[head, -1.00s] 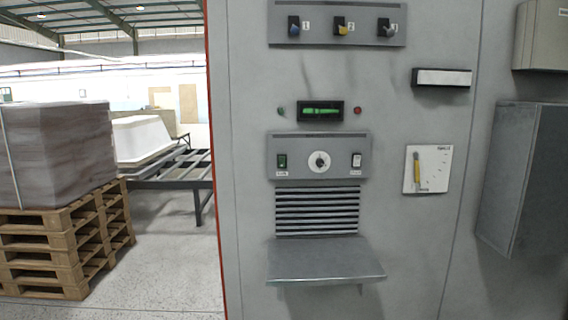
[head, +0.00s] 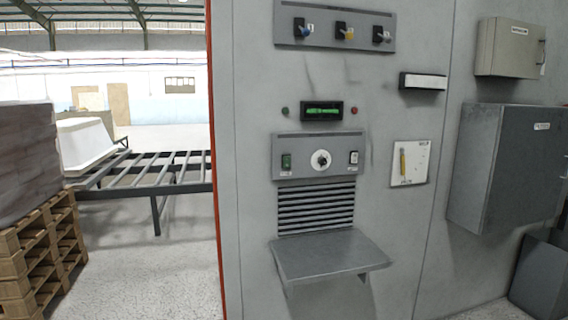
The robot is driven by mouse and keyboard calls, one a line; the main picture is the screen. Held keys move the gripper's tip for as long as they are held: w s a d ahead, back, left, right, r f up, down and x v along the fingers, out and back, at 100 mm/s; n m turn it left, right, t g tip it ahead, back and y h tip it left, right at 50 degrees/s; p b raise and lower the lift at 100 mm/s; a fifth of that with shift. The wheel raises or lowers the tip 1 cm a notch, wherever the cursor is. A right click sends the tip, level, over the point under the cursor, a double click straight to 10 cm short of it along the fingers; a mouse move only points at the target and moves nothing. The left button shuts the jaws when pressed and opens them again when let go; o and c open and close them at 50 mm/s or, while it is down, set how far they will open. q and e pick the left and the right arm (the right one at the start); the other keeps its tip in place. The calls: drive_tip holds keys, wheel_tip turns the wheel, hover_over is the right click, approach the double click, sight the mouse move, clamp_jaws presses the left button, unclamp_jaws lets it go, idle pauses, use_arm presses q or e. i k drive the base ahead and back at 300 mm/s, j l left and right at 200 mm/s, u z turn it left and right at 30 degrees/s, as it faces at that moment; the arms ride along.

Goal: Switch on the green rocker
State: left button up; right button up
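The green rocker (head: 286,161) is a small dark green switch at the left end of a grey control panel (head: 301,171) on a tall grey cabinet. A round white dial (head: 321,160) sits in the middle of that panel, and a white rocker (head: 354,157) is at its right end. A label shows under each rocker but is too small to read. I cannot tell from here which way the green rocker is tipped. Neither of my grippers is in view.
A grey shelf (head: 328,254) juts out below the vent slats. Above are a green-lit display (head: 322,111) and three numbered switches (head: 345,33). Grey boxes (head: 510,165) stick out at right. Pallets (head: 40,260) and a roller frame (head: 150,178) stand left; floor between is clear.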

sight(286, 159)
drive_tip(key=i+u, duration=0.1)
drive_tip(key=u, duration=0.35)
drive_tip(key=i+l+u, duration=0.1)
drive_tip(key=u, duration=0.35)
drive_tip(key=i+l+u, duration=0.15)
drive_tip(key=l, duration=0.15)
drive_tip(key=i+l+u, duration=0.1)
drive_tip(key=l, duration=0.2)
drive_tip(key=i+l+u, duration=0.15)
drive_tip(key=l, duration=0.2)
drive_tip(key=i+l+u, duration=0.1)
drive_tip(key=l, duration=0.25)
drive_tip(key=i+l+u, duration=0.15)
drive_tip(key=l, duration=0.2)
drive_tip(key=i+l, duration=0.1)
drive_tip(key=l, duration=0.25)
drive_tip(key=i+l, duration=0.1)
drive_tip(key=l, duration=0.2)
